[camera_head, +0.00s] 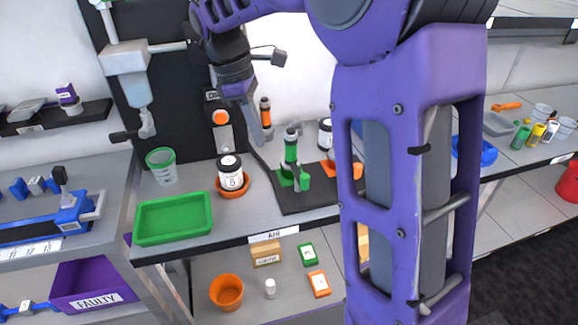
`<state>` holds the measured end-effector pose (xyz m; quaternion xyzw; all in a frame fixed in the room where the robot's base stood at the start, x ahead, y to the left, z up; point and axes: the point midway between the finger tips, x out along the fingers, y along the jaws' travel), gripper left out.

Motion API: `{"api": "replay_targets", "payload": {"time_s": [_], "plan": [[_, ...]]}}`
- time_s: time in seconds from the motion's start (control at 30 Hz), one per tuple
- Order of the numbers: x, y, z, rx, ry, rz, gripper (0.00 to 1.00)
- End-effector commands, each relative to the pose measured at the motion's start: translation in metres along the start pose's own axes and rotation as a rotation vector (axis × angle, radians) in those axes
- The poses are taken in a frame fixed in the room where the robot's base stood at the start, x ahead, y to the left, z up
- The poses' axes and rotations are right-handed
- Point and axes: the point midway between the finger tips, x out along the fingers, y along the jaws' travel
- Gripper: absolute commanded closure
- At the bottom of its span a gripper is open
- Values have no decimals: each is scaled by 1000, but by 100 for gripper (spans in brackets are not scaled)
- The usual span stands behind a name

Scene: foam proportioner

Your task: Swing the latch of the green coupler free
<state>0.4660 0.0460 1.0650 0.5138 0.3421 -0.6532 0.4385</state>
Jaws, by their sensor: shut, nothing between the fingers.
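The green coupler (291,152) stands upright on a dark mat (310,196) on the bench. It has a green base, and a grey lever that looks like its latch (298,178) hangs at its front. My gripper (262,138) is shut and empty, pointing down, above and to the left of the green coupler. It looks apart from the coupler, though the depth between them is hard to judge. An orange coupler (265,110) shows behind my gripper, partly hidden. Another orange part (354,168) on the right is partly covered by my arm.
A jar marked B (231,175) stands in an orange dish left of the mat. A dispenser (128,74) hangs on the dark back panel. My arm hides much of the right bench.

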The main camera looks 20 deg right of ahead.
Motion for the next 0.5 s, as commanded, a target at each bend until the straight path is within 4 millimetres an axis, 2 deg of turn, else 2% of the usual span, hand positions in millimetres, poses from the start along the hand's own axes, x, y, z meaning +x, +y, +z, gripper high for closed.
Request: {"api": "replay_targets", "payload": {"time_s": [0.37,0.5], "plan": [[1,-1,2,-5,-6,-4,100],[10,-1,2,-4,-6,-5,100]]}}
